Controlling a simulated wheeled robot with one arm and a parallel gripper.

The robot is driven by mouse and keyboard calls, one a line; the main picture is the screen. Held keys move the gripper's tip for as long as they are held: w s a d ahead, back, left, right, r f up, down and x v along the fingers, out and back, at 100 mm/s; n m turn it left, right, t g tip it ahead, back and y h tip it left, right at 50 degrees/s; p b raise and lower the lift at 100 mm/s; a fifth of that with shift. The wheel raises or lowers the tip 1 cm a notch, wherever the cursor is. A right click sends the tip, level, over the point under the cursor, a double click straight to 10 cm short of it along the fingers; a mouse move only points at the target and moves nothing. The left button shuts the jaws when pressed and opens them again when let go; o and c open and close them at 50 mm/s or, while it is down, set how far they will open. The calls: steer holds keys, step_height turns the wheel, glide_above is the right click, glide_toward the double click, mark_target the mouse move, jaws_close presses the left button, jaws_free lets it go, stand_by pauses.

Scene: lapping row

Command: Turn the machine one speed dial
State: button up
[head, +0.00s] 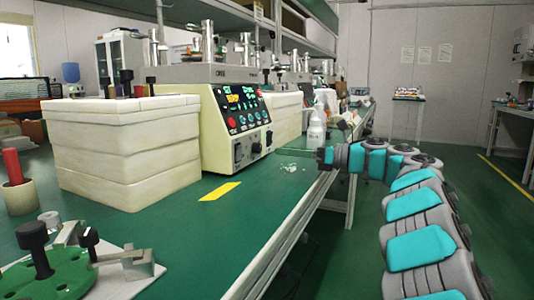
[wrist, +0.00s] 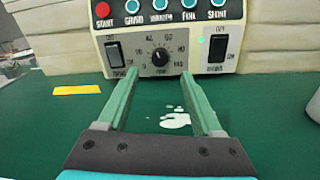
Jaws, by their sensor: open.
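The lapping machine (head: 210,128) is a cream box with a dark, slanted control panel, standing on the green bench. Its speed dial (wrist: 160,57) is a round black knob inside a printed number scale, low on the front face between two black rocker switches. The dial also shows small in the head view (head: 256,148). My gripper (wrist: 160,73) is open and empty. Its two green fingers point at the machine front, one on each side of the dial in the wrist view, seemingly short of it. In the head view my gripper (head: 322,156) is at the bench edge, right of the machine.
A yellow strip (head: 220,191) and a white spill (wrist: 174,118) lie on the bench before the machine. A white bottle (head: 315,131) stands near my gripper. Stacked cream blocks (head: 125,150) flank the machine. The bench between gripper and machine looks clear of tall things.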

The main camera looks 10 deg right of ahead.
mark_target(260, 148)
steer(key=x, duration=0.7)
jaws_close()
stand_by(0.5)
